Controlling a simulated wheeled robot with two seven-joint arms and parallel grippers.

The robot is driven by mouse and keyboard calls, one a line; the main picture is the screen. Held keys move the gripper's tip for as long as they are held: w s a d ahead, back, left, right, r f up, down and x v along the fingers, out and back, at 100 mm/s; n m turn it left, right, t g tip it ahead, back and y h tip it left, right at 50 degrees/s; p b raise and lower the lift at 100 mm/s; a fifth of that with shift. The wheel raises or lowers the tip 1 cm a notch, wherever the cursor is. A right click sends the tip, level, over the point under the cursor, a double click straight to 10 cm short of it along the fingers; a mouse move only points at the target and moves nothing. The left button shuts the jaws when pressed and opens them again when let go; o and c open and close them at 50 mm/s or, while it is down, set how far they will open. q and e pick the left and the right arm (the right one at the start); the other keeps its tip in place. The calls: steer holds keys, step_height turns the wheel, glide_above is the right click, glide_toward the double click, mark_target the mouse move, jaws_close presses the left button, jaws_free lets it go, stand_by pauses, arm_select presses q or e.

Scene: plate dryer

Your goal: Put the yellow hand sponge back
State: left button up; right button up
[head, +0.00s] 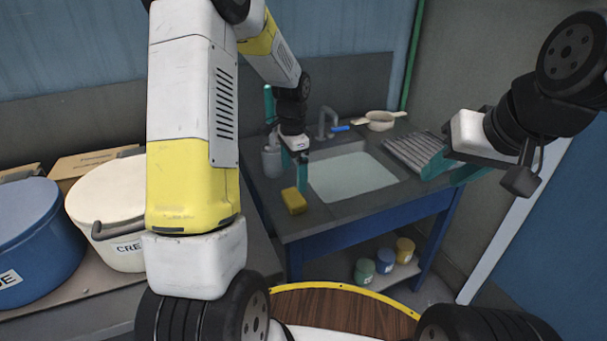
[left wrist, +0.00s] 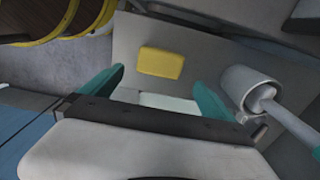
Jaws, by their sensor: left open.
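The yellow hand sponge (head: 293,201) lies on the grey counter at the near left of the sink (head: 350,174). It also shows in the left wrist view (left wrist: 161,62), beyond and between my fingers. My left gripper (head: 302,181) points down just above and behind the sponge. Its teal fingers are apart with nothing held, and in the left wrist view (left wrist: 158,78) a gap shows between them. My right gripper (head: 452,175) hangs at the right near the ribbed drainer; its jaw opening is unclear.
A grey cup (head: 271,160) with a teal-handled brush stands left of the sink, close to my left gripper. A tap (head: 328,122), a white pan (head: 380,121) and a ribbed drainer (head: 414,151) are around the sink. Several small tubs (head: 385,260) sit on the shelf below.

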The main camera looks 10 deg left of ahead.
arm_select(q)
steer(key=s+r+n+t, duration=0.1)
steer(key=s+r+n, duration=0.1)
steer(key=s+r, duration=0.45)
steer(key=s+r+n+t, duration=0.2)
steer(key=s+r, duration=0.1)
steer(key=r, duration=0.6)
steer(key=s+d+r+n+t+h, duration=0.1)
steer(key=s+r+n, duration=0.1)
steer(key=s, duration=0.5)
steer(key=s+d+r+n+t+h, duration=0.1)
steer(key=s+r+n+t, duration=0.1)
steer(key=s, duration=0.6)
steer(key=r+n, duration=0.1)
steer(key=n, duration=0.1)
steer(key=shift+n, duration=0.3)
steer(key=shift+c, duration=0.4)
